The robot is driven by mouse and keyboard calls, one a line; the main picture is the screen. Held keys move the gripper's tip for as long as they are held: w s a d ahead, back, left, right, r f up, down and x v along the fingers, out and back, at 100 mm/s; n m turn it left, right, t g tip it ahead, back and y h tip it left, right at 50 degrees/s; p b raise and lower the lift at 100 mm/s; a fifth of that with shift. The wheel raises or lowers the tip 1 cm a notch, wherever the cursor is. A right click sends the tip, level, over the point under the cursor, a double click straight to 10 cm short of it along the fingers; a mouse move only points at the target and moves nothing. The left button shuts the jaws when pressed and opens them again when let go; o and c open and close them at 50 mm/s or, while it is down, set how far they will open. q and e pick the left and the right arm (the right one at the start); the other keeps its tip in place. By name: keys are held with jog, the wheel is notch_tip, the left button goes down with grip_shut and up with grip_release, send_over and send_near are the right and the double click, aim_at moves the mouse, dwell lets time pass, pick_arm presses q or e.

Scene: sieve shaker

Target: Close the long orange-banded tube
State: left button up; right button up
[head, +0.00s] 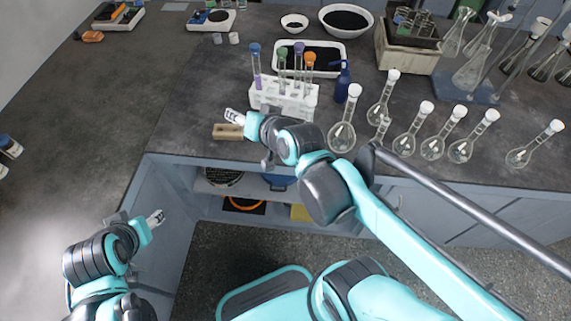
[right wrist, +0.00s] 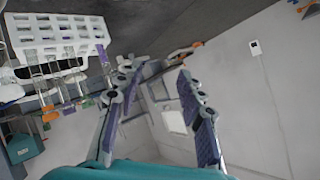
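A white tube rack (head: 268,97) stands on the dark bench and holds several tubes with coloured tops. One has an orange top (head: 310,58), at the rack's right side; the others look blue, purple and green. In the right wrist view the rack (right wrist: 60,36) is upside down at upper left, with an orange band (right wrist: 49,116) below it. My right gripper (head: 235,117) is in front of and left of the rack. In its wrist view its fingers (right wrist: 158,78) are apart, with nothing between them. My left gripper (head: 156,218) hangs low, left of the open cabinet, its opening unclear.
A brown block (head: 228,132) lies by the bench's front edge, beside my right gripper. Several stoppered flasks (head: 341,135) stand right of the rack. The bench's left part is mostly clear.

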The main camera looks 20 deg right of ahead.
jog(key=s+d+f+n+g+h, duration=0.1)
jog(key=s+d+f+n+g, duration=0.1)
jog(key=s+f, duration=0.2)
jog(key=s+d+f+n+g+h, duration=0.1)
jog(key=s+d+f+n+g, duration=0.1)
jog(key=s, duration=0.6)
notch_tip(320, 180, down, 2)
jog(key=shift+s+d+f+n+g+h, duration=0.1)
jog(key=shift+s+d+n+g+h, duration=0.2)
jog(key=shift+d+g, duration=0.35)
jog(key=shift+d, duration=0.1)
